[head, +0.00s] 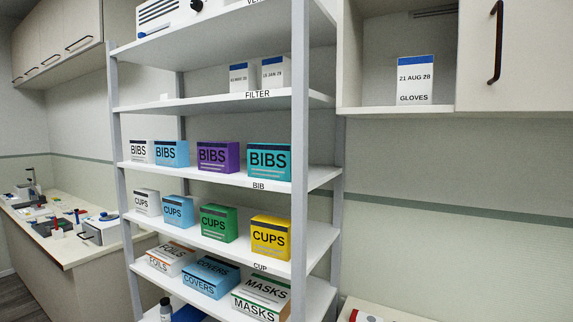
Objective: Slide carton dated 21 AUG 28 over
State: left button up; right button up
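The carton dated 21 AUG 28 (414,80) is white with a blue top band and the word GLOVES. It stands upright in the open cubby (395,109) of the wall cabinet at the upper right. Two smaller white cartons with blue bands stand on the FILTER shelf; the right one (275,74) seems to read 10 JAN 29, and the left one (242,77) has a date too small to read surely. Neither of my grippers shows in the head view.
A shelving rack (299,150) with a grey front post holds BIBS, CUPS, FOILS, COVERS and MASKS boxes. A closed cabinet door with a dark handle (495,43) adjoins the cubby. A counter (75,250) with small equipment runs along the left.

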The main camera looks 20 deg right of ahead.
aim_at(414, 77)
jog(key=z, duration=2.15)
